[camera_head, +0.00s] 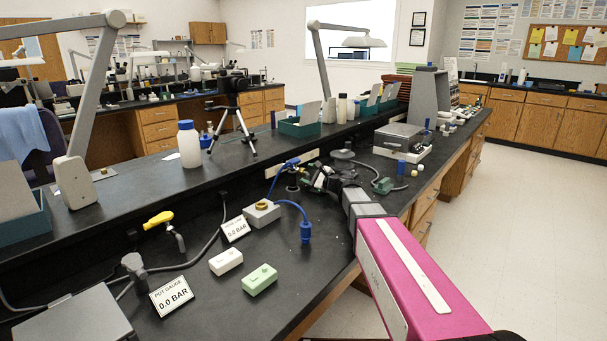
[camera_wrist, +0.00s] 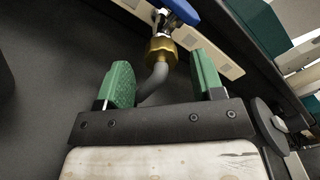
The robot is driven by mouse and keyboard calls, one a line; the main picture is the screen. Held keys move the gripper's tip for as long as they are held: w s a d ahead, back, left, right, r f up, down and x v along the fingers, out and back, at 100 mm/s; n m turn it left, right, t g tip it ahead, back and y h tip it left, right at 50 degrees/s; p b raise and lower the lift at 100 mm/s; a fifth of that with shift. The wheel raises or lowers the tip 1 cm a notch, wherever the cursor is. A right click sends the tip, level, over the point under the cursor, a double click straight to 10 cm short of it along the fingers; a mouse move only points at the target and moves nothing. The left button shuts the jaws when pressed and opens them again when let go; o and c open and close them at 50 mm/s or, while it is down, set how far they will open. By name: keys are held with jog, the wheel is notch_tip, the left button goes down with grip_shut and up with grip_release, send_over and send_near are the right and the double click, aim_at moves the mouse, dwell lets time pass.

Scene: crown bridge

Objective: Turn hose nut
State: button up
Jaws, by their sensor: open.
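The brass hose nut (camera_wrist: 161,50) shows in the wrist view, with a grey hose (camera_wrist: 155,82) running down from it and a blue-handled valve (camera_wrist: 180,10) above it. My gripper (camera_wrist: 163,78) is open, its two green finger pads apart. The nut lies ahead, between the lines of the pads near their tips, with visible space on both sides. In the head view my gripper (camera_head: 322,180) reaches over the bench near the blue valve handle (camera_head: 290,163). The nut is too small or hidden to make out there.
On the black bench (camera_head: 320,270), a grey block with a brass ring (camera_head: 262,213) and blue hose sits left of my arm. A white block (camera_head: 226,261), green block (camera_head: 260,280) and gauge sign (camera_head: 172,296) are nearer. A raised shelf runs behind the valve.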

jog(key=v, duration=0.7)
